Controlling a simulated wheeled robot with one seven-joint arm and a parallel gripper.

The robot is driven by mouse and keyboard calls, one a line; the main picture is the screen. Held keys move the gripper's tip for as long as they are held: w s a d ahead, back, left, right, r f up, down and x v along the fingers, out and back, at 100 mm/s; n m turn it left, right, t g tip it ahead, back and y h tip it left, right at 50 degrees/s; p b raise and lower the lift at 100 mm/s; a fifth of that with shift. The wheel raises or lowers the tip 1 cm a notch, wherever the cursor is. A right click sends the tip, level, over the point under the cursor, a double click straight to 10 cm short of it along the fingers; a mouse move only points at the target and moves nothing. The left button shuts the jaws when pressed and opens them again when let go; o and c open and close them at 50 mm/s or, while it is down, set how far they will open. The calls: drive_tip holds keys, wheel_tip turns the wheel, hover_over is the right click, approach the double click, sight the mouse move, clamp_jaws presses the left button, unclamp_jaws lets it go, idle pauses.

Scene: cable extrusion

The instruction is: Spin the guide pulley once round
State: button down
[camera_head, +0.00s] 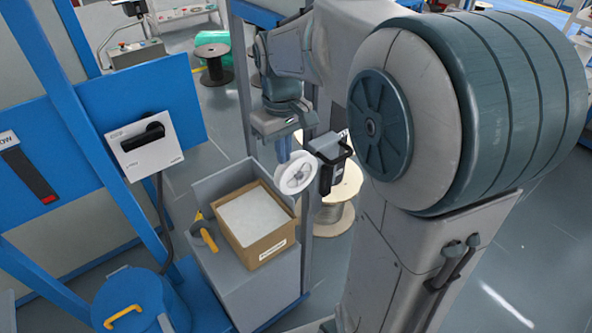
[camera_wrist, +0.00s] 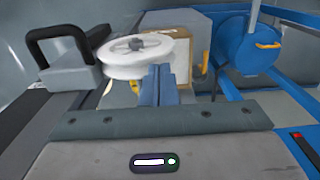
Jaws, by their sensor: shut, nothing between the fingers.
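The guide pulley is a white wheel (camera_head: 296,173) with a grey hub. In the wrist view the pulley (camera_wrist: 125,62) is just ahead and to the left of my fingertips. My gripper (camera_head: 284,154) points down just above the pulley's upper left side in the head view. Its two blue fingers (camera_wrist: 158,72) are together with nothing between them. The fingertips are close to the pulley's rim; I cannot tell whether they touch it.
A dark bracket with a handle (camera_head: 333,165) is beside the pulley. A cardboard box (camera_head: 262,248) and a yellow-handled tool (camera_head: 205,232) are on a grey cabinet (camera_head: 262,285). A blue drum (camera_head: 135,295) and a switch box (camera_head: 145,146) are left. A cable spool (camera_head: 335,213) stands behind.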

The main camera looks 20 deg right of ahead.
drive_tip(key=shift+a+f+b, duration=0.1)
drive_tip(key=shift+f+b, duration=0.25)
drive_tip(key=shift+f, duration=0.2)
drive_tip(key=shift+s+a+f+b, duration=0.2)
drive_tip(key=shift+a+f+b, duration=0.15)
drive_tip(key=shift+f+b, duration=0.15)
drive_tip(key=shift+s+a+f+b, duration=0.15)
drive_tip(key=shift+a+f+b, duration=0.2)
drive_tip(key=shift+f, duration=0.25)
drive_tip(key=a+f+b, duration=0.1)
drive_tip(key=f, duration=0.1)
drive_tip(key=s+a+f+b, duration=0.1)
drive_tip(key=a+f+b, duration=0.1)
drive_tip(key=shift+a+f, duration=0.2)
drive_tip(key=shift+a, duration=0.1)
drive_tip(key=shift+r, duration=0.1)
wheel_tip(320, 180, up, 8)
drive_tip(key=p, duration=0.6)
hover_over(278, 177)
drive_tip(key=s+a, duration=0.1)
drive_tip(key=a, duration=0.3)
drive_tip(key=shift+d, duration=0.25)
